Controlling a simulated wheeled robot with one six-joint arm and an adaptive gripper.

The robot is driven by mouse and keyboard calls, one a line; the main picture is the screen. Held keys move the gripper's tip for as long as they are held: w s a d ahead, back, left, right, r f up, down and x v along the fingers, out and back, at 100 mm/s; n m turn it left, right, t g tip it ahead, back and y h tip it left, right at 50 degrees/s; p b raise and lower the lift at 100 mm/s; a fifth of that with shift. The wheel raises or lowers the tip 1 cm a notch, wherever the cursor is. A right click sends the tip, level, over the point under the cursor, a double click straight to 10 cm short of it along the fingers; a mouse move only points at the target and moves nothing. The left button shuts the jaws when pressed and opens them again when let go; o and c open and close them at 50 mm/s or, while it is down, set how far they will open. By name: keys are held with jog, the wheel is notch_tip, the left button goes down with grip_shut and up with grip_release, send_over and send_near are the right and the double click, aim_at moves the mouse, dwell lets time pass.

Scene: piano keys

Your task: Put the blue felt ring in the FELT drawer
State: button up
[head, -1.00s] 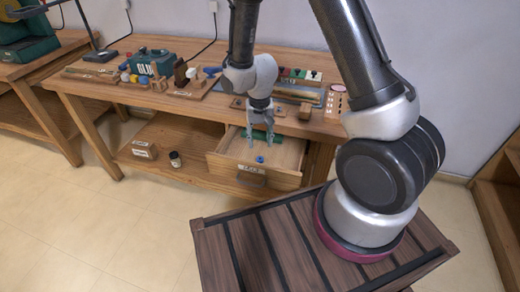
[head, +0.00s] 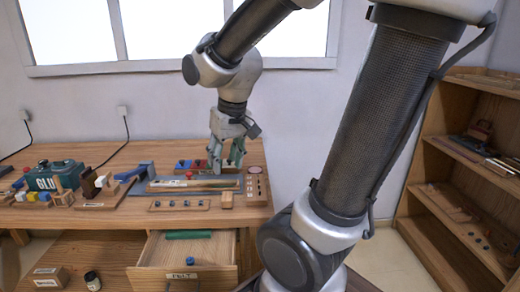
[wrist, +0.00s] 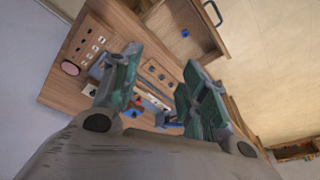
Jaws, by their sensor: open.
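The small blue felt ring (head: 190,261) lies on the bottom of the pulled-out drawer, near its front. The drawer front (head: 210,277) carries a label that appears to read FELT. The ring (wrist: 185,33) also shows in the wrist view, inside the drawer (wrist: 205,48). My gripper (head: 227,168) is up over the back of the bench, well away from the ring and drawer. In the wrist view its green-padded fingers (wrist: 163,62) are apart, with nothing held between them.
A green roll (head: 188,235) lies at the drawer's back. A jar (head: 92,281) stands on the lower shelf. Shelves (head: 470,200) stand at right.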

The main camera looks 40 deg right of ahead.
jog(key=s+d+r+n+t, duration=0.1)
jog(key=s+d+r, duration=0.2)
jog(key=s, duration=0.7)
notch_tip(320, 180, up, 2)
jog(key=shift+d+r, duration=0.15)
jog(key=shift+c, duration=0.2)
dwell(0.4)
